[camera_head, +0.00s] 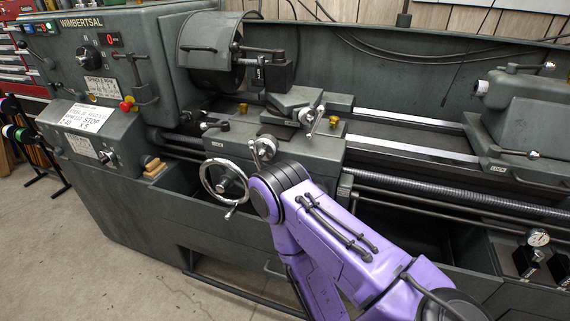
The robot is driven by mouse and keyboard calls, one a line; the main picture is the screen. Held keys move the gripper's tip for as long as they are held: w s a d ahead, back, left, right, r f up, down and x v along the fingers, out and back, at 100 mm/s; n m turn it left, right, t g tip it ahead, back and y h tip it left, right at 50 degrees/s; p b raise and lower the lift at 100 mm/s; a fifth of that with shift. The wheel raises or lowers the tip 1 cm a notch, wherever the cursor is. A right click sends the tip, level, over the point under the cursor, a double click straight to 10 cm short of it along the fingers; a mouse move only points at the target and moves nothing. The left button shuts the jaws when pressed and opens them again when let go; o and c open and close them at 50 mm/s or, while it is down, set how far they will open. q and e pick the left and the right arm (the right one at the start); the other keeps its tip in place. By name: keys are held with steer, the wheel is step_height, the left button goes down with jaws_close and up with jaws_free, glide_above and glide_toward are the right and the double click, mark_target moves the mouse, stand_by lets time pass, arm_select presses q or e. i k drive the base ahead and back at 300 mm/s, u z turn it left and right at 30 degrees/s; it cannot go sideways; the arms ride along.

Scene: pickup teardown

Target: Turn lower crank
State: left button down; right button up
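The green-grey lathe carries several hand controls. A large silver handwheel (222,180) sits low on the front of the carriage. A small silver crank (263,150) is to its upper right, just above the end joint of my purple arm. Another silver crank (313,121) sits higher, on the tool slide. I cannot tell for sure which one is called the lower crank. My purple arm comes in from the lower right, and its bent joint is in front of the carriage, close to the handwheel. Neither of my grippers shows.
The chuck guard (210,50) is above the carriage. The tailstock (530,120) is at the right. A dial gauge (537,238) sits at the lower right. The floor at the lower left is clear.

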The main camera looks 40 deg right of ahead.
mark_target(262, 148)
steer(key=u, duration=0.9)
steer(key=i, duration=1.05)
steer(key=z, duration=2.45)
steer(key=i, duration=0.2)
steer(key=u, duration=0.1)
